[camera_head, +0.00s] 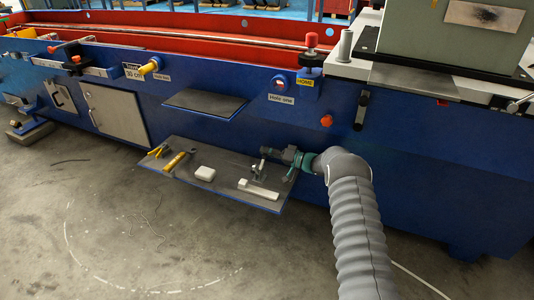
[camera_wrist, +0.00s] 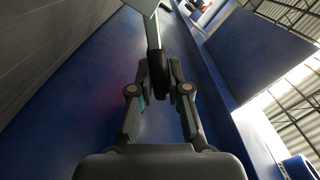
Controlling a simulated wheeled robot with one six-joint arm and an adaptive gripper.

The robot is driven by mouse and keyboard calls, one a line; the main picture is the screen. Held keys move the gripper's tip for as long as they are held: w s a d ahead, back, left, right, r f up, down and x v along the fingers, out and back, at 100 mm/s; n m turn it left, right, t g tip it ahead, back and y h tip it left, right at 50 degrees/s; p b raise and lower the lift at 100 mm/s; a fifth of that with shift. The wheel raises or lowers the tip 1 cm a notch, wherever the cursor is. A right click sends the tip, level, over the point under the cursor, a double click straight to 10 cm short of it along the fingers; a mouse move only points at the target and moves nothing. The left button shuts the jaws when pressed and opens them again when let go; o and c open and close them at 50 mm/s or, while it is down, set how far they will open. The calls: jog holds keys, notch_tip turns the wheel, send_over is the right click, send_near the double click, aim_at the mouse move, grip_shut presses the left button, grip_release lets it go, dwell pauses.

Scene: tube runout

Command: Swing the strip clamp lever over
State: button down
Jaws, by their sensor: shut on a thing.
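My gripper (camera_head: 266,153) reaches left over the lower shelf (camera_head: 228,187), beside a small metal clamp (camera_head: 257,171) near the shelf's right end. In the wrist view, my gripper (camera_wrist: 160,77) is shut on the black grip of a lever (camera_wrist: 157,68). The lever's grey bar runs up from the grip towards a pale plate at the picture's top edge. I take this to be the strip clamp lever. The fingers sit on either side of the grip. The head view is too small to show the hold clearly.
A yellow-handled tool (camera_head: 176,161), a white block (camera_head: 205,173) and a pale bar (camera_head: 258,189) lie on the lower shelf. A dark upper shelf (camera_head: 205,103) juts out above. The blue machine front (camera_head: 430,150) stands close behind.

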jog(key=c, duration=1.1)
grip_release()
jog(key=shift+w+f, duration=0.1)
jog(key=shift+f, duration=0.15)
jog(key=shift+d, duration=0.1)
jog(key=shift+d, duration=0.1)
